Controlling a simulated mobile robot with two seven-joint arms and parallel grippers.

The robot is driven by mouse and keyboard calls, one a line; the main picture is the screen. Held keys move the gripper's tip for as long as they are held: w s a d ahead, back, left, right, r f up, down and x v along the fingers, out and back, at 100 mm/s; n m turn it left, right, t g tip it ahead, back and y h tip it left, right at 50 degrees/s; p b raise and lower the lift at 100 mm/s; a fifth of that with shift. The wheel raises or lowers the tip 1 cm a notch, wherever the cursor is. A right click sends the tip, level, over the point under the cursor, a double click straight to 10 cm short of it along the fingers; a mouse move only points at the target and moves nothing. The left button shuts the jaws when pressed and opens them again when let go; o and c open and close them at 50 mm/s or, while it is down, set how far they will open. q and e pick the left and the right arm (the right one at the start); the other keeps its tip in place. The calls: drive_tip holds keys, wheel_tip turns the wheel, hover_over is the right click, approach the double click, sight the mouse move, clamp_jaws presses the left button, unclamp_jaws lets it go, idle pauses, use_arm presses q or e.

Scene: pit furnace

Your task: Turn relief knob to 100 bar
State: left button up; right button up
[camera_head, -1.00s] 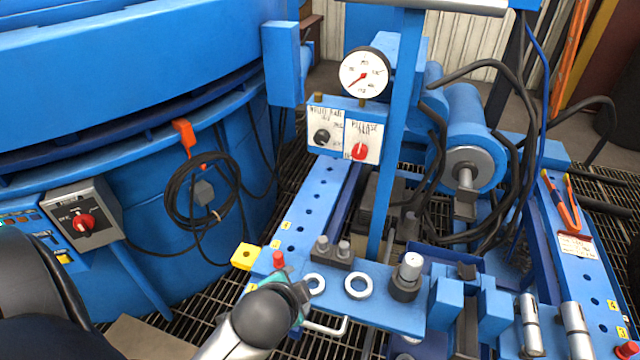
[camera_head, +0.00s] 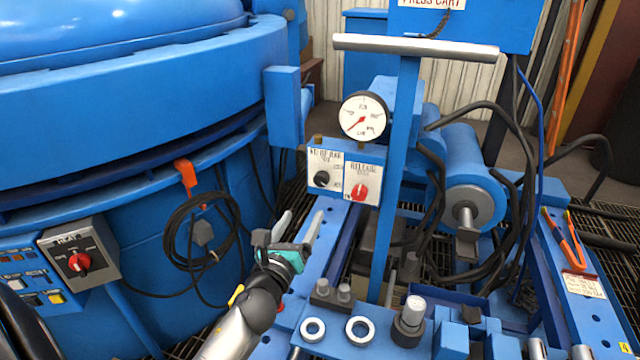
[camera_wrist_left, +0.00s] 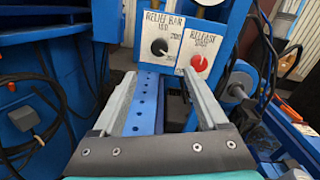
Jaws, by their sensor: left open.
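The black relief knob (camera_head: 321,178) sits on a white plate marked RELIEF BAR on the blue press cart; it also shows in the left wrist view (camera_wrist_left: 159,47). In that view its white pointer aims to the lower right, away from the 100 mark at the top. The red release knob (camera_head: 359,191) is on the plate to its right. My left gripper (camera_head: 298,224) is open and empty, below and in front of the relief plate, apart from it. Its two fingers (camera_wrist_left: 158,88) point toward the plates. My right gripper is not seen.
A round pressure gauge (camera_head: 363,115) stands above the plates. A blue upright (camera_head: 397,190) rises right of them. A black cable coil (camera_head: 201,240) hangs on the furnace at the left. Rings (camera_head: 359,330) and fittings stand on the cart's front bar.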

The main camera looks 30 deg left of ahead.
sight(320, 182)
use_arm(q)
drive_tip(key=b+x, duration=0.3)
drive_tip(key=x, duration=0.9)
drive_tip(key=shift+w+f, duration=0.1)
drive_tip(key=shift+w, duration=0.1)
drive_tip(key=shift+b+x, duration=0.4)
drive_tip(key=shift+x, duration=0.6)
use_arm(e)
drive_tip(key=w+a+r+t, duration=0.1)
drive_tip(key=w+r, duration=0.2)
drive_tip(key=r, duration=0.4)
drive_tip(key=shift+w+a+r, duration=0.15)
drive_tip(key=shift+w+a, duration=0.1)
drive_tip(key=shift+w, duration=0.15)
use_arm(q)
clamp_jaws()
